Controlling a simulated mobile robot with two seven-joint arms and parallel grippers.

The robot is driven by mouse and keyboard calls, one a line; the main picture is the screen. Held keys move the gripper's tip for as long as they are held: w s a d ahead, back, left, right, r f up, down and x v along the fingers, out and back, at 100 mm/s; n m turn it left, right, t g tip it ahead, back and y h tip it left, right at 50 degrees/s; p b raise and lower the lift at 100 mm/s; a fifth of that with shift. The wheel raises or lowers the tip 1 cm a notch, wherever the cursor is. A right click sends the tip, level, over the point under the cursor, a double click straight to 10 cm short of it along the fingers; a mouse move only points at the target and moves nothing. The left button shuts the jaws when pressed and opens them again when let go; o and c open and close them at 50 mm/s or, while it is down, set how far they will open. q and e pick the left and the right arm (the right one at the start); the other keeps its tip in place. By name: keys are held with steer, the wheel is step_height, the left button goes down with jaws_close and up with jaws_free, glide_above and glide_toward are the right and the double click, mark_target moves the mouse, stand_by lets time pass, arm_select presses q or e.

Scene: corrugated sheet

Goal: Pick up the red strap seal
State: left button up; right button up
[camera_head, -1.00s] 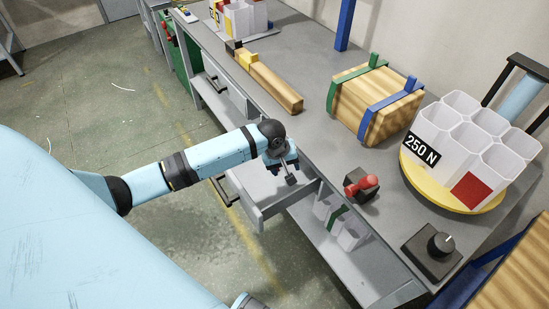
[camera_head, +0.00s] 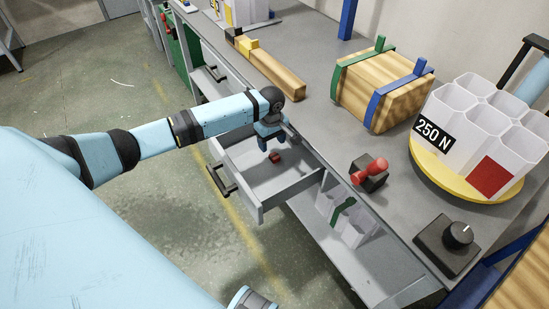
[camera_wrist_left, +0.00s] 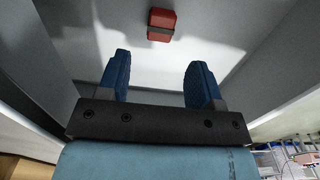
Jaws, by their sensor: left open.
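The red strap seal (camera_head: 275,157) is a small red block with a dark band, lying on the floor of an open grey drawer (camera_head: 292,191). In the left wrist view the seal (camera_wrist_left: 161,24) lies beyond the fingertips, near the top of the picture and roughly between the two fingers. My left gripper (camera_head: 269,143) is over the drawer, fingers downward, just above the seal in the head view. In the left wrist view its blue fingers (camera_wrist_left: 160,72) are apart with nothing between them. My right gripper is out of view.
Drawer walls surround the seal. On the bench stand a red-and-black switch (camera_head: 369,175), a strapped wooden block (camera_head: 385,95), a yellow turntable (camera_head: 455,185) with white tubes and a black knob box (camera_head: 448,246). A long wooden bar (camera_head: 275,73) lies further back.

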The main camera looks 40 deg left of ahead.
mark_target(273, 154)
arm_select(q)
steer(key=f, duration=0.2)
steer(key=f+b, duration=0.1)
steer(key=f, duration=0.1)
steer(key=shift+d+f+b, duration=0.2)
steer(key=shift+f+b, duration=0.1)
steer(key=shift+f, duration=0.4)
steer(key=c, duration=1.1)
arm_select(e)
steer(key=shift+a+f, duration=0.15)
arm_select(q)
steer(key=shift+r, duration=0.15)
